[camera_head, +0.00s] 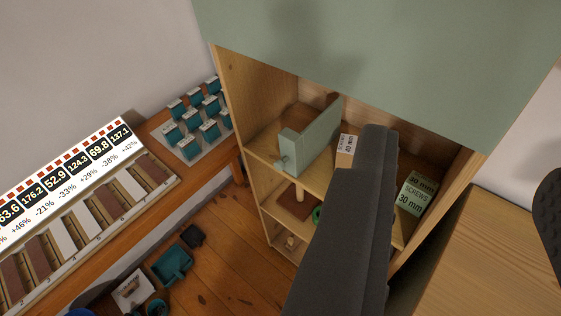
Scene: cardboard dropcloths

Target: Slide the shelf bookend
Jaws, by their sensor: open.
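The bookend (312,142) appears to be the sage-green upright block with a small knob at its lower front. It stands on the upper shelf (265,142) of a wooden cabinet, left of the middle. My gripper (463,152) is open. One long dark finger reaches across the front of the cabinet, its tip right of the bookend and apart from it in the picture. The other finger shows only partly at the right edge. The near finger hides part of the shelf and lower compartments.
A small labelled box (346,147) stands right of the bookend; a green "SCREWS 30 mm" box (412,195) stands farther right. A green panel (390,50) covers the cabinet's top. A wooden surface (490,250) is at lower right. A bench with a number display (75,165) is at left.

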